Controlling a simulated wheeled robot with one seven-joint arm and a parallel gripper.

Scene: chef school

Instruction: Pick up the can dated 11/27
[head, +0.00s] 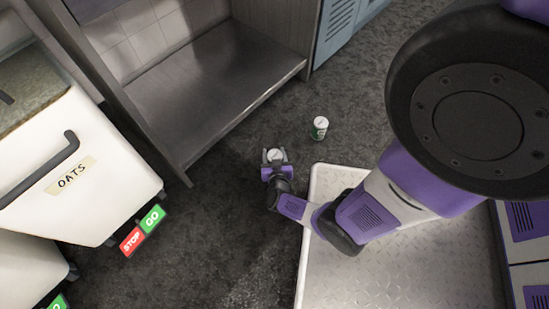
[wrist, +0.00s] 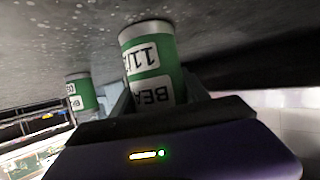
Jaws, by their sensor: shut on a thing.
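A green and white can (wrist: 152,65) fills the middle of the wrist view, upside down there. Its label shows "11/" and "BEA"; the rest of the date is cut off around its side. My gripper (head: 274,160) is shut on this can, whose pale lid (head: 275,154) shows between the fingers in the head view. I cannot tell whether the can touches the floor. A second, similar can (head: 319,128) stands upright on the floor to the right and a little farther away. It also shows in the wrist view (wrist: 82,95), its date not readable.
A steel shelf unit (head: 215,90) stands behind and left of my gripper. A white bin labelled "OATS" (head: 75,180) with STOP and GO tags is at left. Blue lockers (head: 340,25) stand at the back. Dark floor (head: 215,230) is open in front.

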